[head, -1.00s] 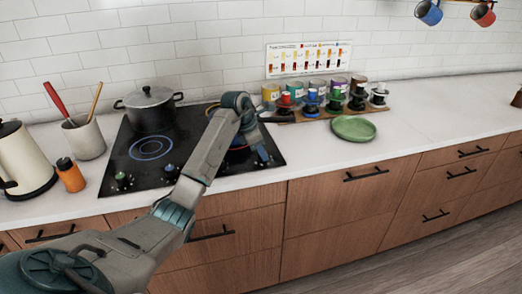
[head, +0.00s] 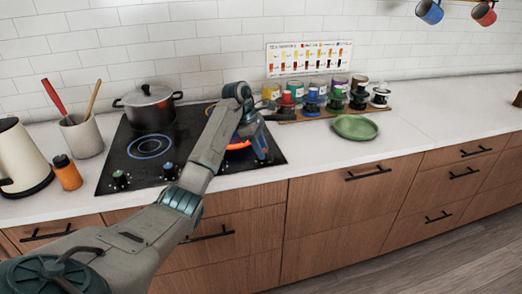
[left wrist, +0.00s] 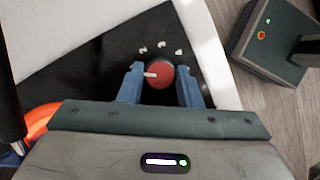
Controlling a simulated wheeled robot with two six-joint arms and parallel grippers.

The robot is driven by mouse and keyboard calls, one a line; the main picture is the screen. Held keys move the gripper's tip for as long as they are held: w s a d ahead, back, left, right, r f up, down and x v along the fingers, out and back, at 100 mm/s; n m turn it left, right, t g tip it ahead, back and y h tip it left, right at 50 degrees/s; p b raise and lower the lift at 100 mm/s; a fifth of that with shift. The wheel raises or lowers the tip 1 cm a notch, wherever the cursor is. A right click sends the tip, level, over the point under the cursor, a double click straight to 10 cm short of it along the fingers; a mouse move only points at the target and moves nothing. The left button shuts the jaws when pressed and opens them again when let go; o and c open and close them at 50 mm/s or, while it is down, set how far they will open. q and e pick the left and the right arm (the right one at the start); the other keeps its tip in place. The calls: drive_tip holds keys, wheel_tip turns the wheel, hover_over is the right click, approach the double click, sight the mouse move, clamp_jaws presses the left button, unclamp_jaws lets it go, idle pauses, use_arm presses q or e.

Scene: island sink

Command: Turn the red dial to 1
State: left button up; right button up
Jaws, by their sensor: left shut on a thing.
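The red dial (left wrist: 160,75) shows in the left wrist view, on the black stove surface between the two blue fingers. Its white pointer line points to the left of the picture. Small white marks sit around its upper side, too blurred to read. My left gripper (left wrist: 160,88) is shut on the dial. In the head view the left gripper (head: 262,148) is at the right front of the black stove (head: 185,143), and it hides the dial there. My right gripper is in neither view.
A burner glows orange (head: 238,145) beside the left gripper; the glow also shows in the left wrist view (left wrist: 38,122). A grey pot (head: 149,108) stands at the back left of the stove. A green plate (head: 354,127) and several jars stand to the right.

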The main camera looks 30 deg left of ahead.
use_arm(q)
drive_tip(key=shift+r+m, duration=0.15)
drive_tip(key=shift+m, duration=0.15)
drive_tip(key=shift+m+g+p, duration=0.3)
drive_tip(key=shift+m+p, duration=0.3)
drive_tip(key=shift+p, duration=0.1)
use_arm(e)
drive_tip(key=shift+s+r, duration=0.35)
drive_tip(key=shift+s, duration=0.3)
use_arm(q)
drive_tip(key=o, duration=1)
drive_tip(key=shift+c, duration=0.2)
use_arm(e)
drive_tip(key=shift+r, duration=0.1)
